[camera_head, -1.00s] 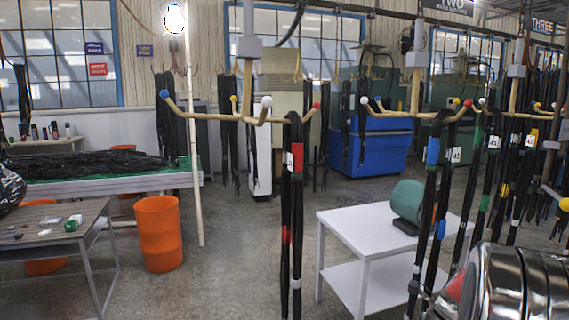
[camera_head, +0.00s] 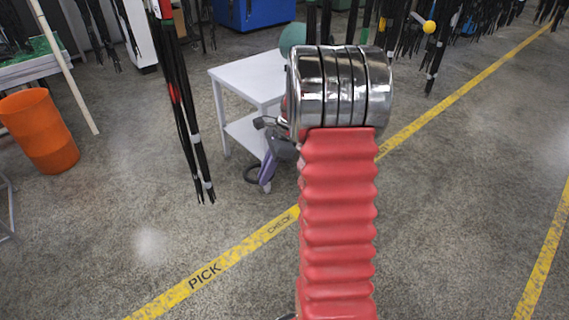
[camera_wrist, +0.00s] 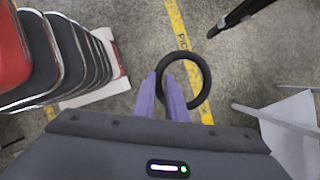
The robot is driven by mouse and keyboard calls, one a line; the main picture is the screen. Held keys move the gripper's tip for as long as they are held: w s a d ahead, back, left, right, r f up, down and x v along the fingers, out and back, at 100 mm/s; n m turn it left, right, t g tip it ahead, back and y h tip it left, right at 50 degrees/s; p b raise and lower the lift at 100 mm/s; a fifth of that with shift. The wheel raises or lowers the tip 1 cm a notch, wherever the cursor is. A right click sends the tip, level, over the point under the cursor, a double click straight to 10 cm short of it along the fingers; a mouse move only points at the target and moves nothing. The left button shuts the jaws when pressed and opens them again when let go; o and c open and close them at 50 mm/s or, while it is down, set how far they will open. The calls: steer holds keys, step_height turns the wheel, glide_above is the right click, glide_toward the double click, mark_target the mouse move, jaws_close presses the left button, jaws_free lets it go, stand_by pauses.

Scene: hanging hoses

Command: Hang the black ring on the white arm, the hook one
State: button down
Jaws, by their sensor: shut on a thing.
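The black ring (camera_wrist: 208,82) is held at my gripper (camera_wrist: 163,84), whose two purple fingers are shut on its near-left side in the wrist view. The ring hangs over the floor, clear of other things as far as I can see. The white-tipped hook arm is out of view in both current frames.
Black hoses (camera_head: 180,105) hang at the left of the head view. A white two-level table (camera_head: 245,75) stands behind my gripper, with a green round object on it. An orange bin (camera_head: 40,130) is at the left. Open floor with yellow lines (camera_head: 220,267) lies in front.

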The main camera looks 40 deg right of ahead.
steer(key=w+a+n+g+h, duration=0.2)
steer(key=w+a+n+g, duration=0.1)
steer(key=a+n, duration=0.8)
steer(key=w+a+f+n+g+h, duration=0.1)
steer(key=w+a+n+g+h, duration=0.1)
steer(key=a+n, duration=1)
steer(key=shift+w+a+g, duration=0.8)
steer(key=shift+w+a, duration=0.1)
steer(key=shift+a, duration=0.15)
steer(key=shift+f, duration=0.1)
